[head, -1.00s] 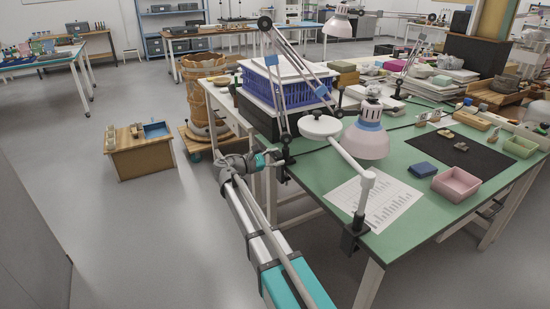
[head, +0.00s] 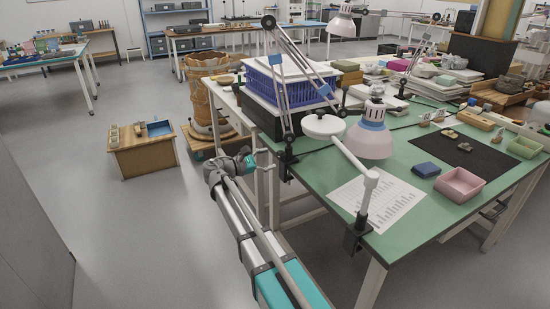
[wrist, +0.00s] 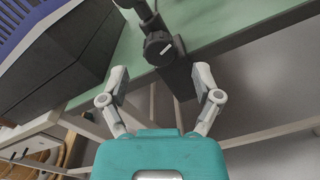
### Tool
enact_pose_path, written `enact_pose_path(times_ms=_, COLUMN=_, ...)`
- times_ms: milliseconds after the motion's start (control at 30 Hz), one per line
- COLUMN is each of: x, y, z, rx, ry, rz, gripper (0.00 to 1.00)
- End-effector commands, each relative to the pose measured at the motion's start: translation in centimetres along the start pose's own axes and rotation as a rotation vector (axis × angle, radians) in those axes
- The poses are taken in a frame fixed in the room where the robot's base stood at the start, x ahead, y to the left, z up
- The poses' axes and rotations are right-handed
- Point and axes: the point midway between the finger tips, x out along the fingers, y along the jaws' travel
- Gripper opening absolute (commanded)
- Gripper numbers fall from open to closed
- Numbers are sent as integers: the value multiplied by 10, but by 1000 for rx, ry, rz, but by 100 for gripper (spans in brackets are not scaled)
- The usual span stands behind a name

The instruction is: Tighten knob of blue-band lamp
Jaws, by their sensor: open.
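The blue-band lamp (head: 370,138) has a pale pink shade with a blue band and hangs over the green bench. Its jointed arm runs back to a dark clamp (head: 286,164) on the bench's left edge. In the wrist view, a round black knob (wrist: 160,48) with a white mark sits on the clamp at the bench edge. My gripper (wrist: 160,82) is open and empty, its two fingers spread to either side below the knob, apart from it. In the head view my gripper (head: 246,163) is left of the clamp, partly hidden by my arm.
A white round magnifier lamp (head: 324,126) on its own clamp stands near the front. A blue crate (head: 290,88) on a dark box is close behind the lamp clamp, and the box fills the wrist view's upper left.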

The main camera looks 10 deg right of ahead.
Motion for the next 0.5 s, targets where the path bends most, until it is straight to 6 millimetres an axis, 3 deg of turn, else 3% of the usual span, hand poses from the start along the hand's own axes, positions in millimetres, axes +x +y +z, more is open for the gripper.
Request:
enact_pose_path(times_ms=200, x=-37, y=0, z=0, rx=0, ry=0, rz=1, gripper=82)
enact_pose_path(times_ms=500, x=-71, y=0, z=0, rx=0, ry=0, rz=0, gripper=82)
